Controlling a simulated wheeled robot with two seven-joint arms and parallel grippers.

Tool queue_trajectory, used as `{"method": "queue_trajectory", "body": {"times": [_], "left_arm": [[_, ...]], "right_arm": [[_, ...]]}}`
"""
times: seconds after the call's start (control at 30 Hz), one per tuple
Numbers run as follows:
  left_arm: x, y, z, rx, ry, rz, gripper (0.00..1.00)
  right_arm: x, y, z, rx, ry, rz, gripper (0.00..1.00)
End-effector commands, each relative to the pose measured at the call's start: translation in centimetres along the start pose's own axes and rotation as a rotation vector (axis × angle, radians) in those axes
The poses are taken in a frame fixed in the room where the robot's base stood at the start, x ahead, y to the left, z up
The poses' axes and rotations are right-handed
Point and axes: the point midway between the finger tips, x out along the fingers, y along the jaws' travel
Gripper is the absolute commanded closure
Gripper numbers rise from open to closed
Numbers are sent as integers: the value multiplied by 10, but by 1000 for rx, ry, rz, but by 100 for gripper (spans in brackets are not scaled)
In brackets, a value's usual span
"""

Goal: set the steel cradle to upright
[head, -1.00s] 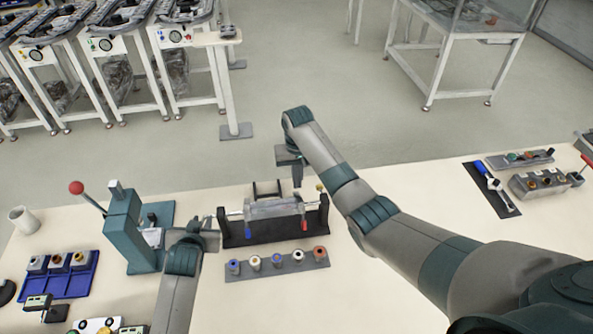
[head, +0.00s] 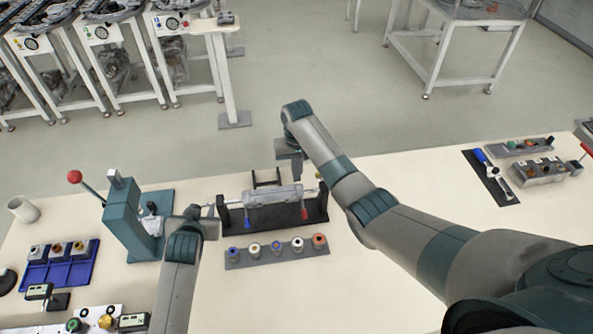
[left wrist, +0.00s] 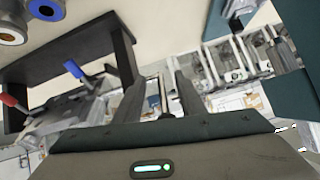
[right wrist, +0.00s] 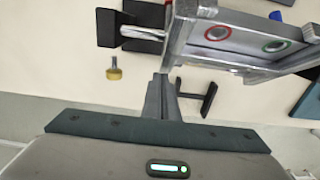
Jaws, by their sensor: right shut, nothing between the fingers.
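The steel cradle (head: 272,194) hangs on a shaft between the two posts of a black stand (head: 275,214). A blue handle (head: 247,222) and a red handle (head: 303,212) hang down on its near side. Its exact tilt is hard to tell. In the right wrist view the cradle (right wrist: 243,62) shows openings ringed in red and green. My right gripper (head: 293,158) is shut and empty, close behind the cradle; its fingers (right wrist: 163,95) are together. My left gripper (head: 210,211) is by the stand's left post; its fingers (left wrist: 158,98) are apart with nothing seen between them.
A grey rack with several coloured rollers (head: 278,256) lies in front of the stand. A green lever press (head: 132,215) and blue tray (head: 60,267) are to the left. Tools and a grey block (head: 537,170) lie far right.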

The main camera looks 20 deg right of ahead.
Motion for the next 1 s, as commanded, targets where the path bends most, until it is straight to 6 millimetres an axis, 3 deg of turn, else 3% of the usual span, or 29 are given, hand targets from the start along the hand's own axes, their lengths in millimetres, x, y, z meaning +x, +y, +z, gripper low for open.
{"method": "queue_trajectory", "body": {"times": [0.27,0.47,1.0], "left_arm": [[-3,0,0,0,0,0,63],[-16,0,0,0,1,0,63],[-96,0,0,0,1,0,63]], "right_arm": [[-3,0,-2,0,5,-1,100],[-4,0,-3,1,7,-1,100],[-4,0,-3,1,8,-2,100]]}}
